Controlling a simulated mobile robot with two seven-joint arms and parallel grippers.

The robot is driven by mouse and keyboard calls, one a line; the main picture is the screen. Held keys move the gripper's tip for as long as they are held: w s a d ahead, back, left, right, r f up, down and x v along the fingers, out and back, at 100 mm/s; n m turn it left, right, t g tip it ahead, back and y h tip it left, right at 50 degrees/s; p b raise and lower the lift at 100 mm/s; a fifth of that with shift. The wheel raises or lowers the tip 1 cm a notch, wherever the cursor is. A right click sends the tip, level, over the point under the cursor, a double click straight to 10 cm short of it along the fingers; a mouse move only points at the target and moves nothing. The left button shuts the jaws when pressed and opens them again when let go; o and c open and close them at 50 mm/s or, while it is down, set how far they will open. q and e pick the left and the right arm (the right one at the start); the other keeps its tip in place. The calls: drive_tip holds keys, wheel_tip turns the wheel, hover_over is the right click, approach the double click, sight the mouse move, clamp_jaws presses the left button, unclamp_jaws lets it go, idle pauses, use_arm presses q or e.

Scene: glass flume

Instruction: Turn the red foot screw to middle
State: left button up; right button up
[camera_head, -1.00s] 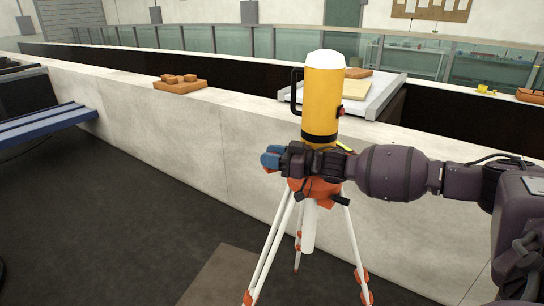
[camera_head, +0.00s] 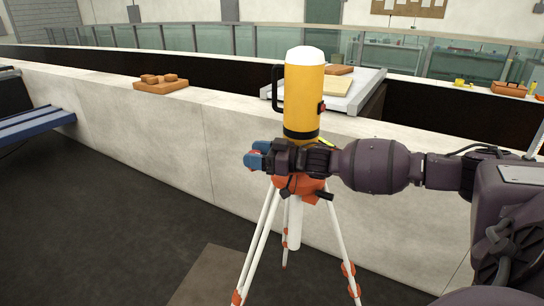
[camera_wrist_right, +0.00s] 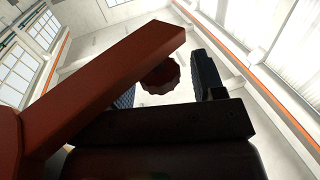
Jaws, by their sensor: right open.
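A yellow cylindrical instrument (camera_head: 304,95) with a white top and black handle stands upright on an orange-headed tripod (camera_head: 305,186) with white legs. My right gripper (camera_head: 256,155), with blue fingertips, is level with the base of the instrument, just above the tripod head. In the right wrist view a dark red ridged knob (camera_wrist_right: 160,78), which looks like the red foot screw, shows between the two open fingers. I cannot tell whether either finger touches it. A red-brown bar (camera_wrist_right: 110,75) crosses in front of the left finger. The foot screw is hidden in the head view. My left gripper is out of view.
A pale concrete wall (camera_head: 160,125) runs behind the tripod. On it are an orange-brown block (camera_head: 160,87) and a grey tray (camera_head: 370,88) with flat boards. A blue bench (camera_head: 35,125) is at the left. Open dark floor lies left of the tripod.

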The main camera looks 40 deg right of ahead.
drive_tip(key=b+v, duration=0.1)
drive_tip(key=v, duration=0.9)
drive_tip(key=shift+s+d+b, duration=0.15)
drive_tip(key=shift+b, duration=0.2)
idle(0.3)
